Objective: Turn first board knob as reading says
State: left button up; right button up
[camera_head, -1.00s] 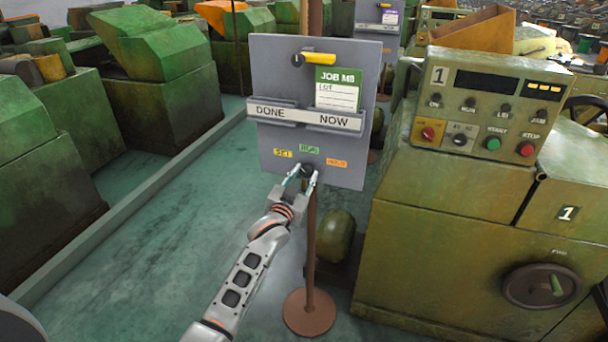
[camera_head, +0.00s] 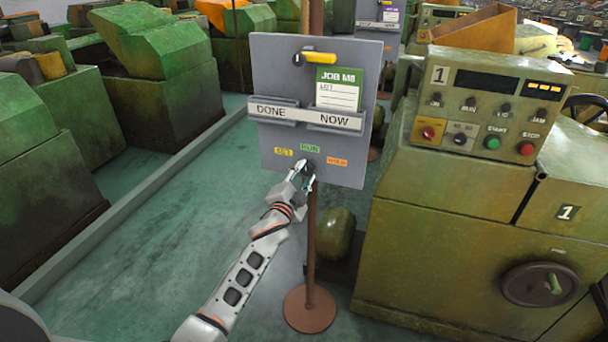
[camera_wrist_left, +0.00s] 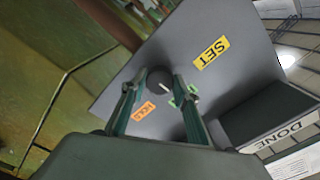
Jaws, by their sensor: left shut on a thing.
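The first board (camera_head: 275,75) is a grey panel on a brown post, marked DONE and NOW. Its small dark knob (camera_wrist_left: 157,77) is low on the board, among a yellow SET label (camera_head: 284,152), a green RUN label (camera_head: 310,148) and an orange HOLD label (camera_head: 337,162). In the left wrist view the knob's white mark points toward the green label (camera_wrist_left: 182,96). My left gripper (camera_head: 306,174) is shut on the knob, one finger on each side; its fingers partly cover the knob and green label. My right gripper is not in view.
Machine 1 (camera_head: 470,190) stands close on the right, with a control panel (camera_head: 480,105) and a handwheel (camera_head: 540,285). A green JOB M8 card (camera_head: 338,88) sits in the board's NOW side. The post's round base (camera_head: 309,310) stands on open green floor (camera_head: 150,240).

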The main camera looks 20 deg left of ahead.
pick_arm(q)
jog(key=shift+m, duration=0.3)
jog(key=o, duration=1.1)
jog(key=shift+s, duration=0.1)
jog(key=s, duration=1.1)
jog(key=shift+s+a, duration=0.15)
jog(key=shift+s, duration=0.25)
jog(key=s+d+f+n+g, duration=0.1)
jog(key=s+f+n+g, duration=0.1)
jog(key=s+f, duration=0.6)
jog(key=s+d+f+n+g+h, duration=0.1)
jog(key=s+f+n+g, duration=0.1)
jog(key=s+f, duration=0.6)
jog(key=s+d+f+n+g+h, duration=0.1)
jog(key=s+f+n+g, duration=0.2)
jog(key=s+f, duration=0.5)
jog(key=shift+s+n, duration=0.5)
jog(key=shift+s, duration=2.55)
